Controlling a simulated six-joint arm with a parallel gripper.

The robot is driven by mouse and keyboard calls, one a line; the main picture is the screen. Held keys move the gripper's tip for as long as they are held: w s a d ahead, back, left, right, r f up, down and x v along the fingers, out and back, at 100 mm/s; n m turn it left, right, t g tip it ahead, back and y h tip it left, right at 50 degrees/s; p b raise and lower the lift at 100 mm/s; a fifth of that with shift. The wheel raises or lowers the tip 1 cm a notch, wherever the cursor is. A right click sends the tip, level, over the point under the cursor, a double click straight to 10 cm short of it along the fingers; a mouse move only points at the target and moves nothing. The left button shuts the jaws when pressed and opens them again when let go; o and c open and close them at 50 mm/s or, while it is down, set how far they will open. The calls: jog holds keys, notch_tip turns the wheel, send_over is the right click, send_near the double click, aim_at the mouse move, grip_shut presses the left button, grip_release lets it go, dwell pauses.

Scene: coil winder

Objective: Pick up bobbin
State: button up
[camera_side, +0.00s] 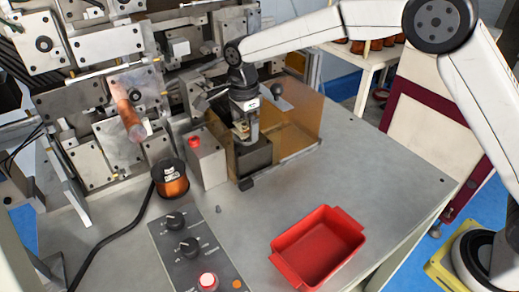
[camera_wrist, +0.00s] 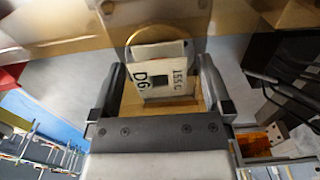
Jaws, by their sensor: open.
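A copper-wound bobbin (camera_side: 172,185) with a black top and a white label stands upright on the grey table in the side view, left of my gripper. My gripper (camera_side: 241,130) points down over a dark block in front of the amber panels, apart from that bobbin. In the wrist view the two dark fingers of my gripper (camera_wrist: 160,95) are spread. A tan piece with a white printed label (camera_wrist: 160,68) shows between them. I cannot tell whether it touches the fingers or what it is.
A dark block (camera_side: 252,157) is under my gripper, with amber panels (camera_side: 300,118) behind. A grey box with a red button (camera_side: 206,160) stands between bobbin and gripper. A red tray (camera_side: 284,267) and a control panel (camera_side: 177,247) are in front. The right table is clear.

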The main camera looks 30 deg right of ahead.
dwell(0.4)
jog(key=c, duration=1.2)
jog(key=shift+r, duration=0.1)
jog(key=shift+c, duration=0.2)
jog(key=shift+r, duration=0.8)
jog(key=s+d+r, duration=0.3)
jog(key=s+r, duration=0.8)
jog(key=s, duration=0.2)
jog(key=shift+s+d, duration=0.25)
jog(key=shift+d, duration=0.05)
jog(key=shift+r, duration=0.1)
